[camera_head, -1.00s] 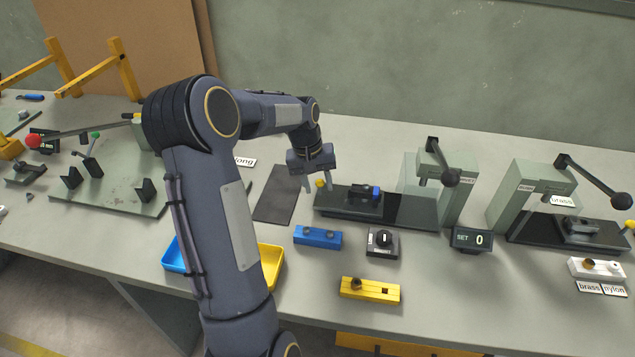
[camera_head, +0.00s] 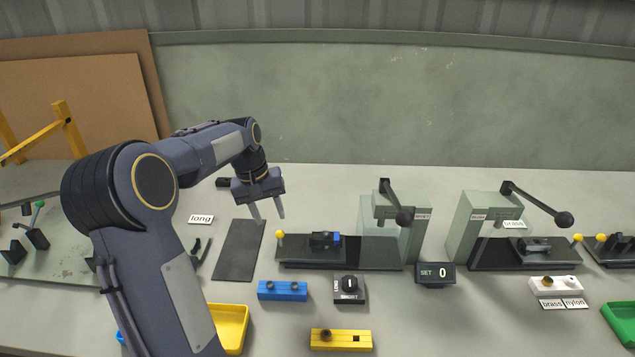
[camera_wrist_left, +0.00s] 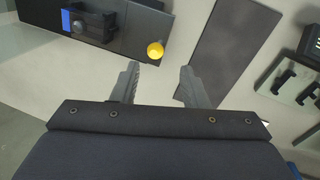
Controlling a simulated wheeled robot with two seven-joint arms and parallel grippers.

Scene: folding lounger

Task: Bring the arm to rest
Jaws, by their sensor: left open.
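My left gripper (camera_head: 267,211) is open and empty. In the head view it hangs in the air with its fingers pointing down, near the dark flat mat (camera_head: 238,250) and left of the first press's black base (camera_head: 350,253). In the left wrist view the two fingers (camera_wrist_left: 160,85) stand apart with nothing between them. The yellow knob (camera_wrist_left: 155,50) and the dark mat (camera_wrist_left: 232,50) lie beyond the fingertips. My left arm comes in from the lower left and hides part of the bench. My right gripper is not in view.
Two green presses with levers (camera_head: 395,215) (camera_head: 485,225) stand on the bench. A blue block (camera_head: 282,290), a yellow block (camera_head: 341,340), a dial box (camera_head: 349,290) and a counter (camera_head: 435,273) stand in front. A yellow tray (camera_head: 232,325) is partly behind my arm. The bench behind the gripper is largely clear.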

